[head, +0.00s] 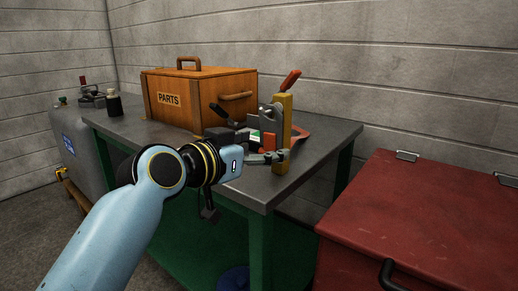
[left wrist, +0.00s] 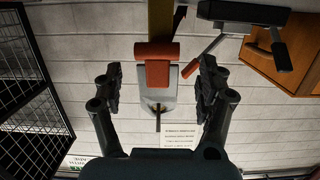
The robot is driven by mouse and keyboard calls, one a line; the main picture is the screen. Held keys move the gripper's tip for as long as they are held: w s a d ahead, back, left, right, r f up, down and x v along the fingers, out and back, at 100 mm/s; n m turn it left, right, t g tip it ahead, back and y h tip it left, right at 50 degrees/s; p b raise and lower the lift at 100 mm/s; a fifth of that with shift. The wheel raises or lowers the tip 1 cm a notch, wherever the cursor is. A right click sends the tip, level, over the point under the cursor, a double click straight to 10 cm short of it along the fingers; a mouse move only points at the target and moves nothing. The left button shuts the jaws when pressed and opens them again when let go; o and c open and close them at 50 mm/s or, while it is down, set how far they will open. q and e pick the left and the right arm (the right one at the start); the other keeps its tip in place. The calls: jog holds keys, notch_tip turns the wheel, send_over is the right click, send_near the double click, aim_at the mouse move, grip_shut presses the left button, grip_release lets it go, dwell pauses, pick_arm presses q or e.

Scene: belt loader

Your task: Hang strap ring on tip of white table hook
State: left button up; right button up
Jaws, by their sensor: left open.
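My left gripper (head: 270,157) is open at the front right corner of the table, beside the lower part of a yellow upright bar (head: 284,125). In the left wrist view, its two fingers (left wrist: 160,95) stand apart, with an orange block (left wrist: 157,68) and a grey pointed plate (left wrist: 158,92) showing between them. I cannot tell whether the fingers touch either. The yellow bar also shows at the top of the left wrist view (left wrist: 160,20). I cannot make out the strap ring or a white hook in either view. My right gripper is out of view.
A wooden PARTS box (head: 200,97) stands on the grey table (head: 130,128). Dark and orange tools (head: 291,80) crowd around the yellow bar. A dark bottle (head: 114,105) stands at the table's left. A red chest (head: 430,215) is at the right.

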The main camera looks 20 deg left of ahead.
pick_arm(q)
jog(key=p+v, duration=0.2)
jog(key=v, duration=1)
jog(key=s+a+f+n+g+y+p, duration=0.1)
jog(key=s+a+f+g+p, duration=0.15)
jog(key=f, duration=0.75)
jog(key=s+a+f+n+g+y+p, duration=0.1)
jog(key=s+a+f+g+y, duration=0.15)
jog(key=f, duration=0.75)
jog(key=s+a+f+n+g+y+p, duration=0.1)
jog(key=s+a+f+g, duration=0.15)
jog(key=f, duration=0.75)
jog(key=s+a+f+g+y+p, duration=0.15)
jog(key=s+f+g, duration=0.25)
jog(key=s+f, duration=1.1)
jog(key=s+a+f+g, duration=0.1)
jog(key=s+f, duration=0.2)
jog(key=s, duration=0.8)
jog(key=s+f+g+p, duration=0.1)
jog(key=s+f+g, duration=0.1)
jog(key=s, duration=1)
jog(key=shift+a+f+n+y, duration=0.3)
jog(key=shift+a+f+n, duration=0.1)
jog(key=shift+f, duration=0.1)
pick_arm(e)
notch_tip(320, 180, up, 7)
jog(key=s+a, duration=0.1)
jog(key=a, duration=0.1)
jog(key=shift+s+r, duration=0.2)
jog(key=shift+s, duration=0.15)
